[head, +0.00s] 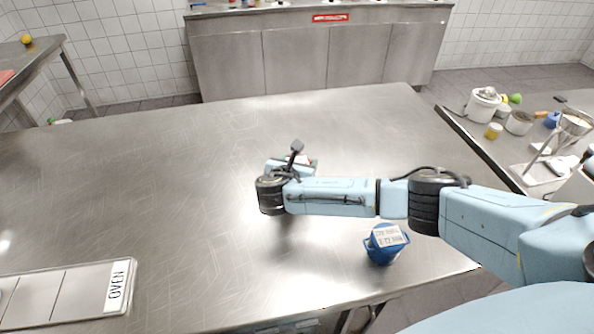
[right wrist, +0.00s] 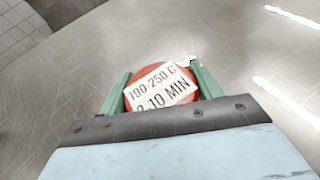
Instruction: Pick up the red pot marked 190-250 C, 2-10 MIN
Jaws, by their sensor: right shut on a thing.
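The red pot (right wrist: 160,86) is seen in the right wrist view with a white label reading 190-250 C, 2-10 MIN. My right gripper (right wrist: 159,78) is shut on it, one green finger on each side. In the head view, a little of the red pot (head: 307,160) with its pale label shows past my right gripper (head: 291,167), over the middle of the steel table. The rest of it is hidden by the gripper and wrist. I cannot tell whether the pot touches the table. My left gripper is not in view.
A blue pot (head: 383,251) with a white label stands on the steel table (head: 190,170), below my right forearm. A flat panel marked OVEN (head: 70,293) lies at the front left. A side counter at the right holds several containers.

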